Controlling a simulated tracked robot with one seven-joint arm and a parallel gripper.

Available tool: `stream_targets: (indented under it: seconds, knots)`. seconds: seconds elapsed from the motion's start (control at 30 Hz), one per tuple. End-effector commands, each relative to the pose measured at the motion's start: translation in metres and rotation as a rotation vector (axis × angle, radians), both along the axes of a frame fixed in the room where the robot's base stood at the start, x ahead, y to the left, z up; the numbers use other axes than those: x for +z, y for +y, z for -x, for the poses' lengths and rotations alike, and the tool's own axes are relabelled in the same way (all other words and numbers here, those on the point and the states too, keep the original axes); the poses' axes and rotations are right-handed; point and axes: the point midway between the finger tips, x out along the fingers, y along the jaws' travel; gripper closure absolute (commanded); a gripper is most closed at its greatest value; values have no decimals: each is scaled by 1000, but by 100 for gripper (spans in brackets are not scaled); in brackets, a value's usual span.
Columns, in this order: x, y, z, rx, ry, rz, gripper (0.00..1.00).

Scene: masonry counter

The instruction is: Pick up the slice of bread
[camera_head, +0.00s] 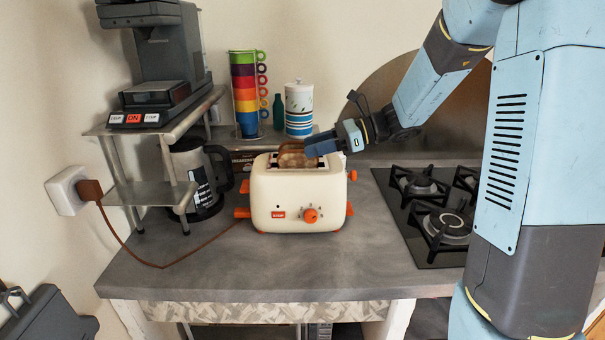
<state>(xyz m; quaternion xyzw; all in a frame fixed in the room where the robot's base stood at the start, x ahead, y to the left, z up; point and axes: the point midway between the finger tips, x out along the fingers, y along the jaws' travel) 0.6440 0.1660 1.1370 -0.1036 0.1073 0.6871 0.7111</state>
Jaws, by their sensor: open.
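A brown slice of bread (291,158) stands in the top of the cream toaster (283,191), with its upper part showing above the slots. The toaster has orange feet, an orange knob and orange levers, and it stands on the grey counter. My gripper (316,149) reaches in from the right, just above the right part of the toaster top. It is open, and its fingers are close to the right side of the bread. I cannot tell whether they touch it. The lower part of the bread is hidden inside the toaster.
A gas hob (437,220) lies to the right, under my arm. Coloured cups (245,95) and a white canister (299,108) stand behind. The counter front (270,270) is clear.

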Motion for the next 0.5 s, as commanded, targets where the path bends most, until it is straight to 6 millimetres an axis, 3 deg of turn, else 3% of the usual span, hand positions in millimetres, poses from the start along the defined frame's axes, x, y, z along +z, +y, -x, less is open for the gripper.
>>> stream_targets:
  seconds: [0.33, 0.5]
  knots:
    - [-18, 38, -3, 4, 1, 0, 55]
    - [-20, 45, -4, 0, 0, 1, 55]
